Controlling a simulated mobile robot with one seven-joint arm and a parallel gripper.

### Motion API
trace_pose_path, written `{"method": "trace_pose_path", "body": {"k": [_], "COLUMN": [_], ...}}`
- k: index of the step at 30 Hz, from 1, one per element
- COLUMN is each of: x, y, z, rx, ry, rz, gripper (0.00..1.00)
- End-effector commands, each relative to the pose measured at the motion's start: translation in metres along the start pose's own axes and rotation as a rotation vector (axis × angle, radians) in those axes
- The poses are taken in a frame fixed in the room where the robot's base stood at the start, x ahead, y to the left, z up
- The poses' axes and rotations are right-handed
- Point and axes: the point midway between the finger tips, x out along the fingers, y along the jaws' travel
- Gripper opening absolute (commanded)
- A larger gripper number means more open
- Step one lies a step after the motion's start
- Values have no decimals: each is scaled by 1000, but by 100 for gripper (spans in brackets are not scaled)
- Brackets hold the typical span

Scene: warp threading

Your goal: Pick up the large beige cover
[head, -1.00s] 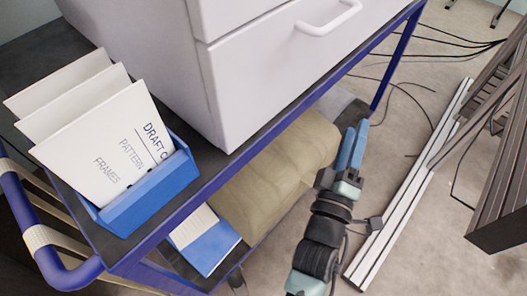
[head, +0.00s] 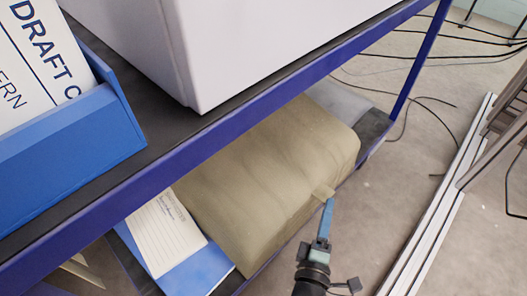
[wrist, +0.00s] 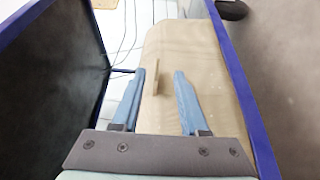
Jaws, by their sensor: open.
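The large beige cover (head: 262,172) is a bulky, lightly creased block on the lower shelf of a blue-framed cart. A small beige tab (head: 322,191) sticks out from its front side. My gripper (head: 327,204) is at that tab, in front of the cover. In the wrist view, the cover (wrist: 195,50) fills the middle, and my gripper (wrist: 160,73) is open with one blue finger on each side of the tab (wrist: 155,77). The fingers look apart from the tab. The cover's back is hidden under the upper shelf.
The upper shelf edge (head: 225,133) overhangs the cover. A white drawer cabinet (head: 240,40) and a blue file holder (head: 75,145) stand above. A blue-and-white booklet (head: 172,240) lies left of the cover. Clear floor lies to the right, then a metal rail (head: 437,210) and cables.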

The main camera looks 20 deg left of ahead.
Motion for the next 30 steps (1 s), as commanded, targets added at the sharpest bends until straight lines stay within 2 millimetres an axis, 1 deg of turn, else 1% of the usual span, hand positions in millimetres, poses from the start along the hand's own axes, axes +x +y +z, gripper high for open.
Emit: {"method": "trace_pose_path", "body": {"k": [1,7,12,15,19,25,26,30], "x": [6,20,46,58,65,65,65,65], "y": [-1,0,4,4,5,5,5,5], "z": [0,-1,-5,-3,-3,-3,-3,-3], "rx": [0,2,2,1,3,2,2,2], "ry": [1,0,2,-1,-1,-1,-1,-1], "rz": [1,1,4,1,0,0,0,0], "gripper": [44,44,44,44,44,44,42,17]}}
